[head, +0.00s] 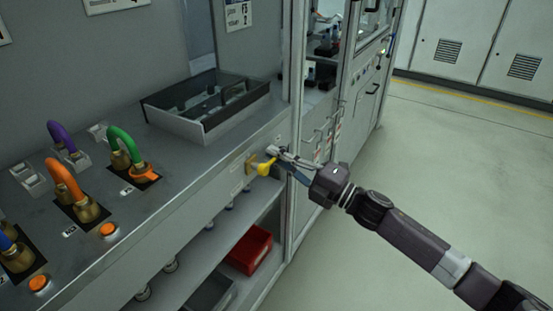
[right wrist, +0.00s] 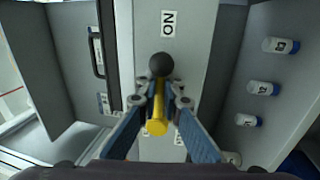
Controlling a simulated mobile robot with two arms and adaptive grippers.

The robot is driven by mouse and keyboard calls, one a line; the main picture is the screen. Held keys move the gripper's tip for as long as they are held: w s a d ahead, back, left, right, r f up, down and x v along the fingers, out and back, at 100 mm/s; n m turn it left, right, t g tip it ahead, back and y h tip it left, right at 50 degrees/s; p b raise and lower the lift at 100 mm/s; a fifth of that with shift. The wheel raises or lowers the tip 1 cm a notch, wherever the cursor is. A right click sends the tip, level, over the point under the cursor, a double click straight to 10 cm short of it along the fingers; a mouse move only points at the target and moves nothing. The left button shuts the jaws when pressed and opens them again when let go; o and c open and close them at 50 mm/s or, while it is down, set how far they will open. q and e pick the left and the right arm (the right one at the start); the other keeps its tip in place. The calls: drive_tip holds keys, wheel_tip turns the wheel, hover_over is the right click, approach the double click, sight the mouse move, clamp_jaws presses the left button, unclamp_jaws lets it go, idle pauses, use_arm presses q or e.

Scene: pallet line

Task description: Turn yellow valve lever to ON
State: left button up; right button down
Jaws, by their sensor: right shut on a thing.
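The yellow valve lever (head: 264,168) is on the front face of the grey bench, below the worktop edge. My right gripper (head: 278,160) reaches it from the right and is shut on it. In the right wrist view the yellow lever (right wrist: 157,126) lies between the fingertips of my right gripper (right wrist: 160,101). A dark round part (right wrist: 160,64) sits at the lever's far end, on the side of the ON label (right wrist: 168,23). Other label text near the lever is partly hidden by the fingers. My left gripper is not in view.
The worktop holds a glass-lidded box (head: 206,103) and coloured hoses, such as an orange one (head: 68,182). A red bin (head: 250,250) sits on the shelf below. A cabinet frame (head: 297,130) stands close beside the gripper. The floor at right is clear.

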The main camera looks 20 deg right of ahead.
idle(0.3)
drive_tip(key=c, duration=2.1)
unclamp_jaws()
drive_tip(key=v, duration=1.2)
